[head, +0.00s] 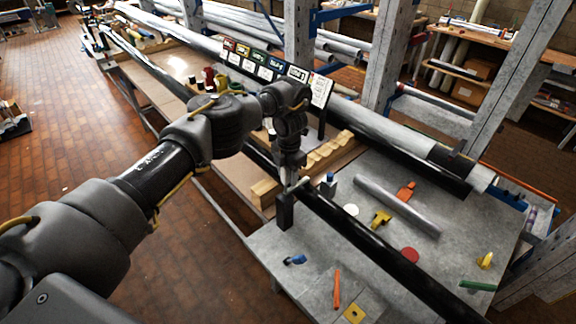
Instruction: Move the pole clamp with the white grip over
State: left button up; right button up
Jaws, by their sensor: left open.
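A white rounded piece (350,210) shows just behind the black pole, right of the gripper. I cannot tell whether this piece or the pale bar is the white grip of the pole clamp. My right gripper is out of view.
A yellow piece (380,219), a red disc (410,254) and an orange piece (405,191) lie near a grey tube (397,206). A notched wooden rack (328,151) and coloured label cards (262,62) stand behind. The grey tabletop (440,240) has bare patches.

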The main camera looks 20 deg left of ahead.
pick_arm(q)
notch_tip(320, 180, up, 10)
jog(key=b, duration=0.1)
jog(key=shift+w, duration=0.2)
jog(key=shift+d, duration=0.1)
dwell(0.3)
